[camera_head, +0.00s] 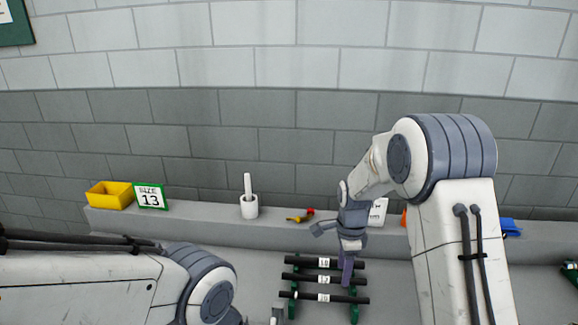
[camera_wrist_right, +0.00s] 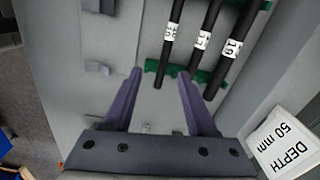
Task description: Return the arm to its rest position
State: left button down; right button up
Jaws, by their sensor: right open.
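My right arm (camera_head: 455,240) reaches in from the right, and its gripper (camera_head: 347,272) points down over the right part of a rack with green supports (camera_head: 354,308). Three black rods (camera_head: 300,278) with white number labels lie across the rack; the numbers are too small to read surely. The rods (camera_wrist_right: 203,48) lie ahead and to the right there. My left arm (camera_head: 90,285) lies at the lower left; its gripper is not in view.
A grey ledge runs along the brick wall, holding a yellow bin (camera_head: 110,195), a "SIZE 13" sign (camera_head: 150,197), a white cup with a rod (camera_head: 249,207) and a yellow-and-red tool (camera_head: 300,216). A "DEPTH 50 mm" card (camera_wrist_right: 285,140) shows in the wrist view.

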jog(key=s+a+r+n, duration=0.4)
jog(key=s+a+n, duration=0.2)
jog(key=s+n, duration=0.15)
jog(key=s+a+r+n, duration=0.5)
jog(key=s+a+n, duration=0.2)
jog(key=s, duration=0.1)
jog(key=s+a+r+n, duration=0.1)
jog(key=s+n, duration=1)
jog(key=s, duration=0.3)
jog(key=shift+y, duration=0.4)
jog(key=shift+w+r+n, duration=0.1)
jog(key=shift+n, duration=0.15)
